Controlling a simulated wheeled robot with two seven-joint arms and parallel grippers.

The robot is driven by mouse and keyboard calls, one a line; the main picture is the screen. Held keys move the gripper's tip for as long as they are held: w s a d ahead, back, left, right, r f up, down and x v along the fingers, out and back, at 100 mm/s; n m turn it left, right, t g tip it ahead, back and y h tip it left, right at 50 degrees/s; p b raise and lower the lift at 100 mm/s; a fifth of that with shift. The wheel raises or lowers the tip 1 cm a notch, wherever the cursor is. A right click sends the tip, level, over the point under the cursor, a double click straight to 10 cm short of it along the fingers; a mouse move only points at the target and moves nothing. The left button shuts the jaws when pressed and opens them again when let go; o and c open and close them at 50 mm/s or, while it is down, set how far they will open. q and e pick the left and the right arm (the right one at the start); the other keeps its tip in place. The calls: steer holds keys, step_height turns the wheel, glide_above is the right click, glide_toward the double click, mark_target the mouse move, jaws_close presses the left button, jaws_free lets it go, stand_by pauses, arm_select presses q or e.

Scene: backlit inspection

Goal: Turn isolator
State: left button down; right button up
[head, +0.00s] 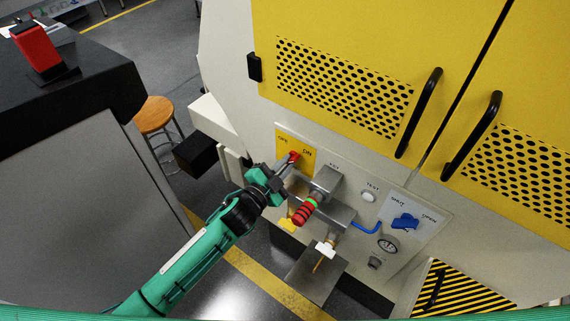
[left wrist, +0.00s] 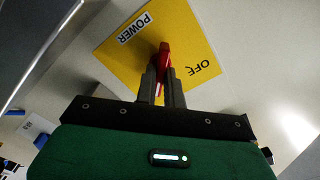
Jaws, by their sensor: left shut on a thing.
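The isolator is a red handle (head: 293,157) on a yellow plate (head: 282,143) on the machine's front panel. In the left wrist view the red handle (left wrist: 164,53) stands between my gripper's fingers, with POWER and OFF printed on the yellow plate (left wrist: 126,62). My left gripper (head: 288,165) is shut on the red handle; its fingers also show in the left wrist view (left wrist: 162,82). The handle's base is partly hidden by the fingers. My right gripper is not in view.
Right of the isolator are a grey block with a red-and-green striped part (head: 304,212), a white TEST button (head: 368,196), a blue SHUT/OPEN valve handle (head: 405,221) and a gauge (head: 387,243). Yellow doors with black handles (head: 420,112) are above. A stool (head: 154,114) stands at left.

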arm_select(q)
steer(key=c, duration=1.5)
jaws_free()
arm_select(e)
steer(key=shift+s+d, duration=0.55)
arm_select(q)
steer(key=shift+s+a, duration=0.1)
steer(key=shift+s, duration=0.05)
steer(key=b+v, duration=0.2)
steer(key=v, duration=1.1)
steer(key=shift+s, duration=0.2)
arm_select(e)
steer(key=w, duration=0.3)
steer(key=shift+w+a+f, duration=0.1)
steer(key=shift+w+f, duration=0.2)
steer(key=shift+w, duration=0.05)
arm_select(q)
steer(key=shift+a, duration=0.15)
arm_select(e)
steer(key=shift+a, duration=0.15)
